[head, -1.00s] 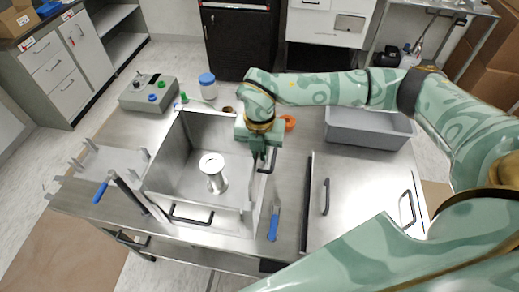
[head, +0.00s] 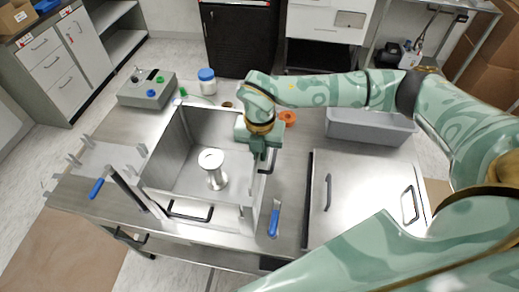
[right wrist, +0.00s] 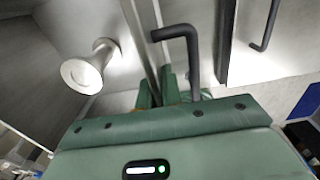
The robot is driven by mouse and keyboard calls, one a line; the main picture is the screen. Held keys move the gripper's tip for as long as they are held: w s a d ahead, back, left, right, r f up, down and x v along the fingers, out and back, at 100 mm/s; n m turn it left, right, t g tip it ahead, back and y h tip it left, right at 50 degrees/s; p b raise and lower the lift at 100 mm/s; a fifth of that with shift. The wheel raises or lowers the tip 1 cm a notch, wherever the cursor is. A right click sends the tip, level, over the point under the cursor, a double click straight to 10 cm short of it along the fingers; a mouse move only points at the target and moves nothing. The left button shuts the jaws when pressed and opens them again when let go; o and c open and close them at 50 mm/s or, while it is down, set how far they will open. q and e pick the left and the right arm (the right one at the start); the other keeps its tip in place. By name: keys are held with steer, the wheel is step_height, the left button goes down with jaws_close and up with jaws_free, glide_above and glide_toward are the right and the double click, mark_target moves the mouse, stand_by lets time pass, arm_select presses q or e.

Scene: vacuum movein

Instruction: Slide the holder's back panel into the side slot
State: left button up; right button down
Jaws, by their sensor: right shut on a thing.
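An open square metal box (head: 172,150), which looks like the holder, stands on the bench with a silver spool (head: 214,172) inside. The spool also shows in the right wrist view (right wrist: 88,70). My right gripper (head: 262,153) points down at the box's right side. In the right wrist view its fingers (right wrist: 157,92) are shut on the upright edge of the right-hand panel (right wrist: 148,35), beside that panel's black handle (right wrist: 178,32). The fingertips' contact is partly hidden. Which panel is the back panel, and the slot itself, I cannot tell. My left gripper is out of view.
A flat metal panel (head: 365,190) with black handles lies at right. A grey bin (head: 368,127) stands behind it. Blue-handled tools (head: 274,222) lie near the front. A control box (head: 146,92), a white jar (head: 207,82) and an orange ring (head: 288,117) are at the back.

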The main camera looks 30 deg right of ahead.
steer(key=shift+f+b, duration=0.6)
steer(key=shift+f, duration=0.65)
steer(key=shift+f, duration=0.25)
steer(key=c, duration=1)
jaws_free()
steer(key=shift+r, duration=0.1)
